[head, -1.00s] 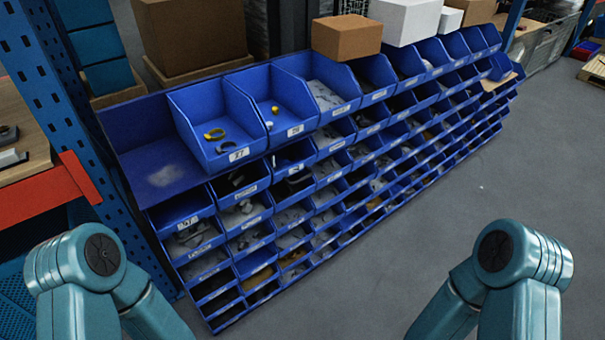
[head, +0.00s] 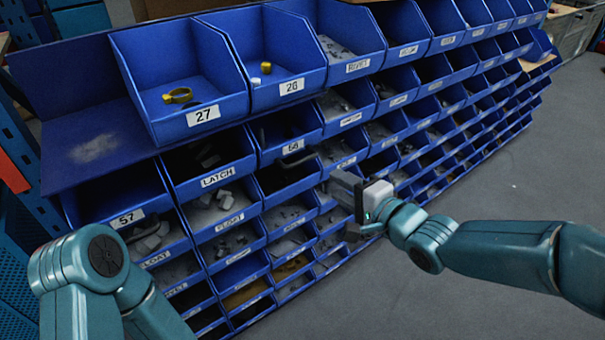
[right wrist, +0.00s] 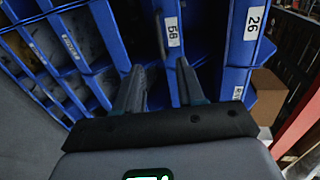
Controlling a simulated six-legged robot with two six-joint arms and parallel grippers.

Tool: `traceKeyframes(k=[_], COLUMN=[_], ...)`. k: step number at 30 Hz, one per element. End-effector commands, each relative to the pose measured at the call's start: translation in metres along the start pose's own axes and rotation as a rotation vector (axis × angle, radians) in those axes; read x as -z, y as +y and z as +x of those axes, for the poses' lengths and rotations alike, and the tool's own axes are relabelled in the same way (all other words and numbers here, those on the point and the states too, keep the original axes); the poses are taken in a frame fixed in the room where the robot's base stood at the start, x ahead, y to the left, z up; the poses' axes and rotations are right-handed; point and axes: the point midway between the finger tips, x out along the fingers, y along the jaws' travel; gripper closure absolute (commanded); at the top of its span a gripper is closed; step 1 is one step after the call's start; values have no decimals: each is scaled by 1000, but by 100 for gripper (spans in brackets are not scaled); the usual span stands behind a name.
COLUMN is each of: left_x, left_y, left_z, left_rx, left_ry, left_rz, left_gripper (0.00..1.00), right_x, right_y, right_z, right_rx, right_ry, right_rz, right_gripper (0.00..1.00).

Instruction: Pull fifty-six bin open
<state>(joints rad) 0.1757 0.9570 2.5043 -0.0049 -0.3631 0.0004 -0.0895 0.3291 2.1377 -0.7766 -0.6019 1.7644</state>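The bin labelled 56 (head: 289,133) is a blue bin in the second row of the rack, below bin 26 (head: 283,83). It sits in line with its neighbours. A dark curved handle (head: 297,160) shows just below its label. My right gripper (head: 345,205) is to the lower right of bin 56 in the head view, apart from it. In the right wrist view its two fingers (right wrist: 160,66) are spread with nothing between them, pointing toward the 56 label (right wrist: 173,32) and a thin bar beside it. My left gripper is out of view; only my left arm shows.
Bin 27 (head: 190,97) holds a yellow ring. A cardboard box (right wrist: 267,95) shows in the right wrist view. Grey floor (head: 500,185) is open at right.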

Motion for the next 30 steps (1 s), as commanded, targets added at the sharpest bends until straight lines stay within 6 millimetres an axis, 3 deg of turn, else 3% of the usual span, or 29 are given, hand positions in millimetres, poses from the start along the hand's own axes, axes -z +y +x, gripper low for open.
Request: traceKeyframes(k=[15,21,30], left_x=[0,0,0], left_y=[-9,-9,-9], left_z=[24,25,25], left_rx=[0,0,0], left_ry=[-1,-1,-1], left_rz=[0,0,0], left_gripper=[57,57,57], right_x=[-7,-5,-2], right_y=[5,3,2], right_z=[111,132,137], right_rx=[-4,-4,-3], right_ry=[-1,0,1], right_rz=[-2,-1,-1], right_gripper=[61,61,61])
